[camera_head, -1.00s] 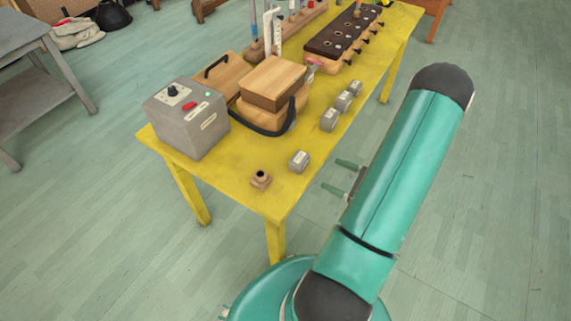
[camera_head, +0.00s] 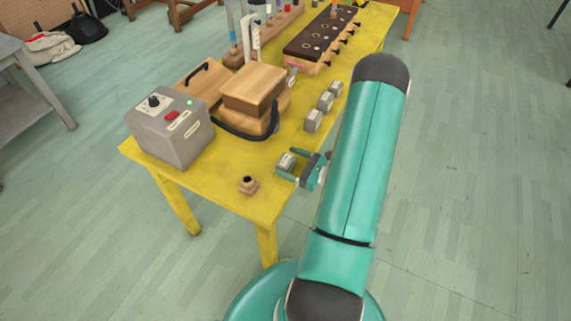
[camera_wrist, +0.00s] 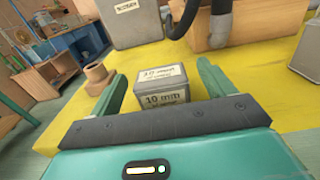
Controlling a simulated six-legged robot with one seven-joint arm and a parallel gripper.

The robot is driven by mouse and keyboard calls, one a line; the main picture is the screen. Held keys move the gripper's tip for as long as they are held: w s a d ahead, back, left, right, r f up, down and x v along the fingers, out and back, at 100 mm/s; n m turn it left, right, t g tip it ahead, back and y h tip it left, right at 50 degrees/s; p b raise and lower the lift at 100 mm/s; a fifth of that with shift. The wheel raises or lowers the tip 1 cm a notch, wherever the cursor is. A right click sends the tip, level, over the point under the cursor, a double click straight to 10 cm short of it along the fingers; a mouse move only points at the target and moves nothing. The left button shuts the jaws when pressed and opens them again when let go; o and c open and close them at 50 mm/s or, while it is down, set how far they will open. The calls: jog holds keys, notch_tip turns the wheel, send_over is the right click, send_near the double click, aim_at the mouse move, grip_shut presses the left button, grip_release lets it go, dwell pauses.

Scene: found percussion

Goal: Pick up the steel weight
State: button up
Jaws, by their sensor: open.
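A small grey block (camera_head: 286,161) with a pale label sits near the right edge of the yellow table (camera_head: 215,190); it looks like the steel weight. My gripper (camera_head: 287,163) is open, with one finger on each side of the block. In the wrist view the gripper fingers (camera_wrist: 160,80) show gaps to the block, so they do not appear to grip it. The block still rests on the table.
Similar grey blocks (camera_head: 313,121) stand in a row farther back along the same edge. A small wooden socket (camera_head: 248,185) lies to the left. A grey control box (camera_head: 170,130) and a wooden box (camera_head: 254,92) with a black strap (camera_head: 240,135) stand behind.

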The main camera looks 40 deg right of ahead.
aim_at(286, 160)
jog(key=shift+x, duration=0.9)
jog(key=c, duration=1.2)
jog(key=shift+r, duration=0.15)
jog(key=shift+c, duration=0.2)
jog(key=shift+r, duration=1.5)
jog(key=s+d+r, duration=0.3)
jog(key=s+r, duration=0.6)
jog(key=s, duration=0.5)
jog(key=shift+r, duration=0.4)
